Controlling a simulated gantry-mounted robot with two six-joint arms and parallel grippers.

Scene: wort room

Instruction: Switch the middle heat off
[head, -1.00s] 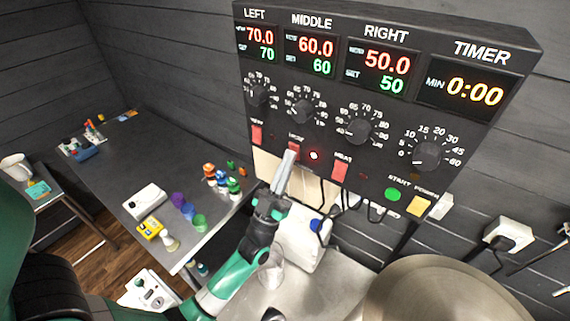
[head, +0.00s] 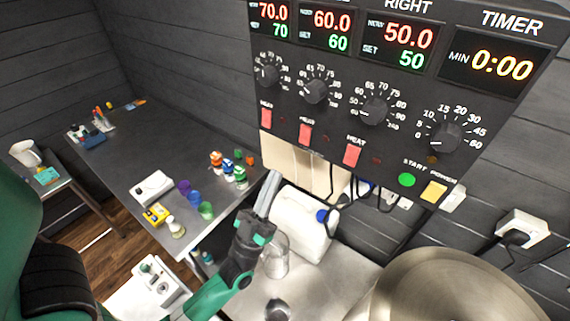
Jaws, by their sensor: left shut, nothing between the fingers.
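The control panel (head: 400,87) hangs on the wall. Its middle red heat switch (head: 306,131) sits below the middle dial (head: 315,90), and no lit lamp shows beside it. The middle display (head: 325,30) reads 60.0 over 60. The left heat switch (head: 266,117) and right heat switch (head: 353,155) are also red, with no glowing lamps beside them. My left gripper (head: 272,182) is shut and empty, pointing up, below the panel and apart from the middle switch. My right gripper is not in view.
A white jug with a blue cap (head: 303,222) and a clear glass (head: 276,262) stand close by my left gripper. A big metal lid (head: 450,295) is at the lower right. Cables hang under the panel.

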